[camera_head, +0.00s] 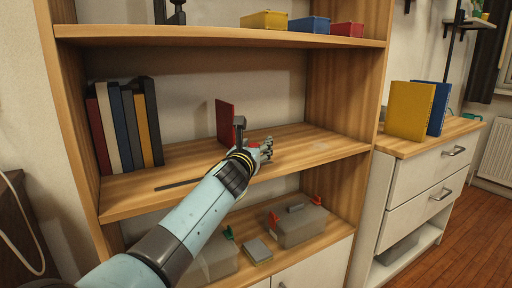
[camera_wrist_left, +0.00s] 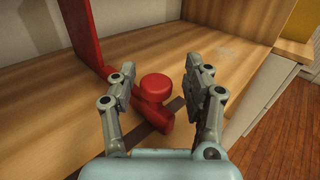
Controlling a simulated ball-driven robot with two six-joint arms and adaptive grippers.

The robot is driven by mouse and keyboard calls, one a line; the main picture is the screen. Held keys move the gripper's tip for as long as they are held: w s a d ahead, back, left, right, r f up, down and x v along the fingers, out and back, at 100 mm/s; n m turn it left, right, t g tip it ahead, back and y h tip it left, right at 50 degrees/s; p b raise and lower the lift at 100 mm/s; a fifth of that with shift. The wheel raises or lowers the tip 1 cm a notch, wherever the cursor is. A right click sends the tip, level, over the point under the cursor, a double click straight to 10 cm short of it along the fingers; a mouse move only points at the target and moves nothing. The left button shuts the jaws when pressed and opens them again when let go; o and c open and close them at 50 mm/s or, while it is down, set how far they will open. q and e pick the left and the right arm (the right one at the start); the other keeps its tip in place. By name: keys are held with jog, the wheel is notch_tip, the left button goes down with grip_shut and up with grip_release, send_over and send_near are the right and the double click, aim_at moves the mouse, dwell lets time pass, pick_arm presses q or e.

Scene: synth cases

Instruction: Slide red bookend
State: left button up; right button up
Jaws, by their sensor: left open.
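The red bookend (camera_head: 225,120) stands on the middle shelf (camera_head: 320,149), its tall plate upright. My left forearm and hand hide much of its base in the head view. In the left wrist view the bookend (camera_wrist_left: 92,38) shows its plate at upper left and a low foot with a round red knob (camera_wrist_left: 155,88). My left gripper (camera_head: 266,149) is open at the bookend's foot. In the left wrist view its fingers (camera_wrist_left: 163,75) stand on either side of the knob, with a gap at the right finger; contact on the left is unclear. My right gripper is out of view.
A row of books (camera_head: 125,122) leans at the shelf's left. A dark strip (camera_head: 178,184) lies along the shelf's front. The shelf between books and bookend is clear.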

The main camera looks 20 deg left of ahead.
pick_arm(q)
jog(key=s+d, duration=0.1)
jog(key=s, duration=1.1)
jog(key=shift+f, duration=0.1)
